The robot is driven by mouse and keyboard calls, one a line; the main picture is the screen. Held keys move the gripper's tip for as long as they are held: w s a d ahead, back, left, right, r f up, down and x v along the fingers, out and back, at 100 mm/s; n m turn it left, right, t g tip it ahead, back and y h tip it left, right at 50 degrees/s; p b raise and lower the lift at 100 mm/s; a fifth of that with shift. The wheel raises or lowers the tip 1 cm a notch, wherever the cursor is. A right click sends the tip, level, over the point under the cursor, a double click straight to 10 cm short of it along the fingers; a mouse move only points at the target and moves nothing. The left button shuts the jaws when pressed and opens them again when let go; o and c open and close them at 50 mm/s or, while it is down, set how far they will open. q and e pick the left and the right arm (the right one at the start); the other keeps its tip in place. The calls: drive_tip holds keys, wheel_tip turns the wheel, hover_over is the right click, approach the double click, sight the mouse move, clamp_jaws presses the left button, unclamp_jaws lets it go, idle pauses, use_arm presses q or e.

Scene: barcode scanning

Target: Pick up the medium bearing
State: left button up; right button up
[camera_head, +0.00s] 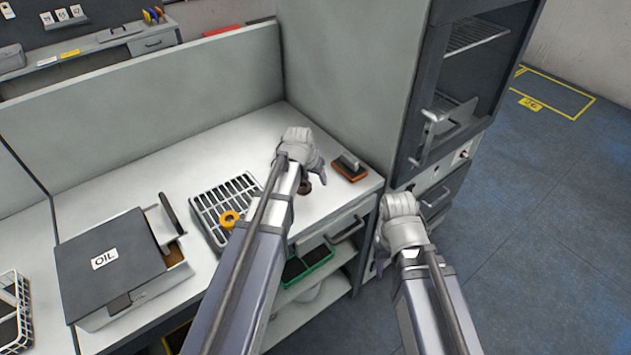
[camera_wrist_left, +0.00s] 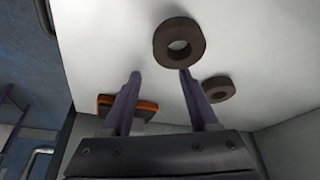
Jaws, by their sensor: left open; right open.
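Two dark brown ring-shaped bearings lie on the white worktop in the left wrist view: a larger-looking one (camera_wrist_left: 160,50) and a smaller-looking one (camera_wrist_left: 219,97). I cannot tell for sure which is the medium one. My left gripper (camera_wrist_left: 160,78) is open and empty, its fingers pointing towards the larger-looking ring, which is just past the right fingertip. In the head view my left gripper (camera_head: 312,168) is over the worktop and hides most of the rings; a brown part of one (camera_head: 304,187) shows beside the arm. My right gripper (camera_head: 386,250) is open, off the worktop's right end.
An orange-and-black block with a handle (camera_head: 349,167) lies right of the left gripper. A tall grey cabinet (camera_head: 365,80) rises behind.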

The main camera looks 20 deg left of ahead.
use_arm(q)
drive_tip(key=o, duration=0.6)
drive_tip(key=shift+c, duration=0.2)
drive_tip(key=shift+r, duration=0.1)
drive_tip(key=p+v, duration=0.7)
drive_tip(key=shift+d+r, duration=0.35)
